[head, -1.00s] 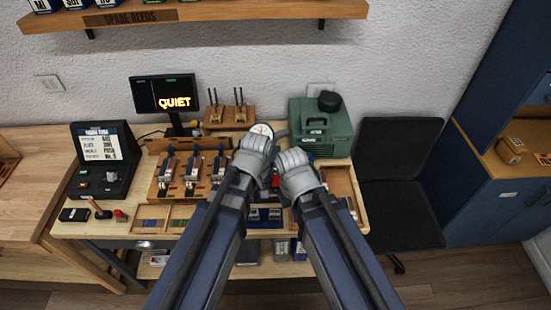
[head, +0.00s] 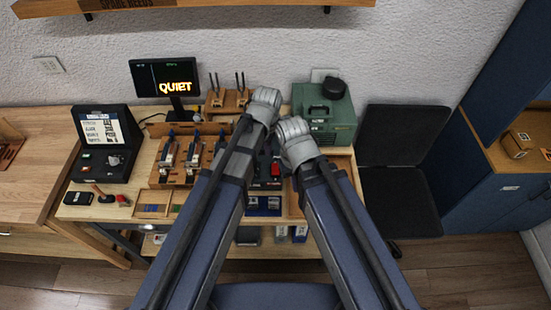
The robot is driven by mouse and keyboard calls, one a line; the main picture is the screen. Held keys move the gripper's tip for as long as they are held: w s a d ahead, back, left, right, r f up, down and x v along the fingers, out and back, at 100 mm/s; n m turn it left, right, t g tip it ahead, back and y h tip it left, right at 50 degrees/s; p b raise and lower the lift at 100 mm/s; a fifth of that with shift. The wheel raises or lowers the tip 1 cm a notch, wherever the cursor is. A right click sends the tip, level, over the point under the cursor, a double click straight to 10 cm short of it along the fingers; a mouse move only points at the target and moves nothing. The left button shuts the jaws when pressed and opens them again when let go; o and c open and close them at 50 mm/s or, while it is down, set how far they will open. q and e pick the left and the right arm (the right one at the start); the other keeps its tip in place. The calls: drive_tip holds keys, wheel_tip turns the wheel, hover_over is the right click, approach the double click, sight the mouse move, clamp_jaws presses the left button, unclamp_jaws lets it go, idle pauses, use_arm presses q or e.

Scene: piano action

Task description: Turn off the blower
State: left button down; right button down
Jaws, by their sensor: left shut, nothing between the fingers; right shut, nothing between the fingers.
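The green blower box (head: 335,122), with a black round cap on top, stands at the back right of the workbench. My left gripper (head: 265,97) is shut and empty, in front of the wall between the reed rack and the box. My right gripper (head: 293,130) is shut and empty, lower and overlapping the box's left edge in the picture; I cannot tell if it touches. A small red part (head: 276,169) shows on a dark unit between my arms. The blower's left side is hidden. A lit display (head: 165,79) reads "QUIET".
A dark case with a white panel (head: 104,142) stands at the left of the bench (head: 84,214). A wooden rack with several metal pieces (head: 186,160) is left of my arms. A black chair (head: 398,190) is at the right. A shelf (head: 240,13) hangs above.

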sight(275, 166)
use_arm(q)
drive_tip(key=shift+w+d+r+n+p, duration=0.15)
drive_tip(key=shift+w+d+r+n, duration=0.1)
drive_tip(key=shift+w+d+n, duration=0.5)
drive_tip(key=shift+w+d+r+n+p, duration=0.2)
drive_tip(key=shift+w+d+n, duration=0.2)
drive_tip(key=shift+n, duration=0.65)
use_arm(e)
drive_tip(key=shift+w+r, duration=0.2)
drive_tip(key=shift+r, duration=0.25)
use_arm(q)
drive_tip(key=shift+a+f, duration=0.1)
use_arm(e)
drive_tip(key=shift+f, duration=0.1)
